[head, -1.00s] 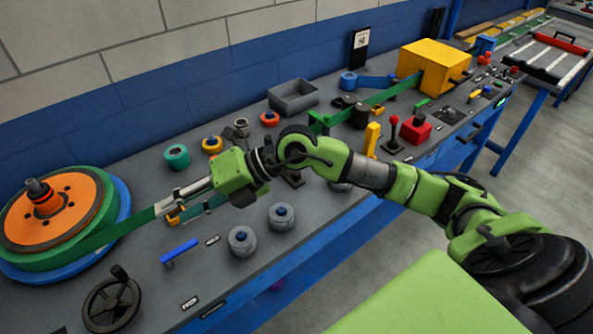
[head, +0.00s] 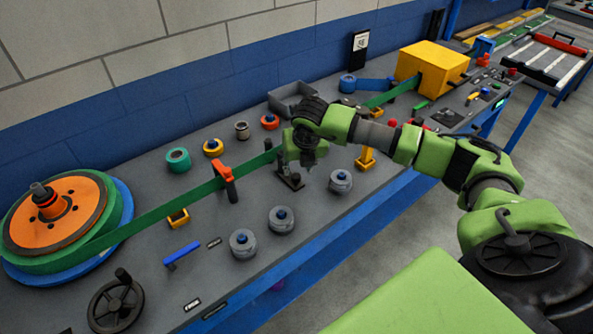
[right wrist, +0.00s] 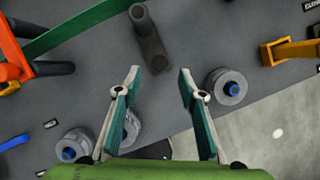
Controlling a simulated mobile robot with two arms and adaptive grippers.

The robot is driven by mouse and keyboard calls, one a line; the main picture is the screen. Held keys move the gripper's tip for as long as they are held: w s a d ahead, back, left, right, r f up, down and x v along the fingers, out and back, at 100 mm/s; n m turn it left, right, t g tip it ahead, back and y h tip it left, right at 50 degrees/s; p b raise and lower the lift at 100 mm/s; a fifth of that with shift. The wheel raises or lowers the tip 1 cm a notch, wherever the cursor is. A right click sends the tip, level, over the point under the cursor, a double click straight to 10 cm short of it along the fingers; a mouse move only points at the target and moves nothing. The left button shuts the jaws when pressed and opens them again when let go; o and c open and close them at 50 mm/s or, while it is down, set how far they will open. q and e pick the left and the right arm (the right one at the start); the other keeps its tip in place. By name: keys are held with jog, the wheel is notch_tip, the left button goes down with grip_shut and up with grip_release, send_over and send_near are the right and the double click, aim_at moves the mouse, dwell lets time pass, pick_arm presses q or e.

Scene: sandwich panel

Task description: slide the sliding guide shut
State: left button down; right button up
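My right gripper (right wrist: 160,73) is open and empty in the right wrist view, its two fingers apart. In the head view its green body (head: 305,143) hangs over the panel, fingertips unclear. A dark upright post (right wrist: 150,42) stands ahead between the fingers; it also shows in the head view (head: 290,177), just below the gripper. An orange guide with a dark handle (head: 224,178) sits at the green band (head: 160,212), left of the gripper; the orange piece (right wrist: 12,70) is partly cut off in the wrist view. I cannot tell for certain which part is the sliding guide. My left gripper is not visible.
The band runs from the orange reel (head: 52,212) toward the yellow box (head: 432,64). Grey knobs (head: 341,181) line the front, near a yellow bracket (head: 366,158). A blue handle (head: 181,252) and a black handwheel (head: 116,303) are at front left. A grey tray (head: 290,97) stands behind.

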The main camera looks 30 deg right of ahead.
aim_at(293, 174)
jog(key=shift+p+x, duration=0.45)
jog(key=shift+x, duration=2.35)
jog(key=shift+a, duration=0.1)
grip_shut()
jog(key=shift+w+f+b, duration=0.15)
jog(key=shift+w+b, duration=0.55)
jog(key=shift+b, duration=0.4)
jog(key=shift+w+b, duration=0.3)
jog(key=shift+r, duration=0.35)
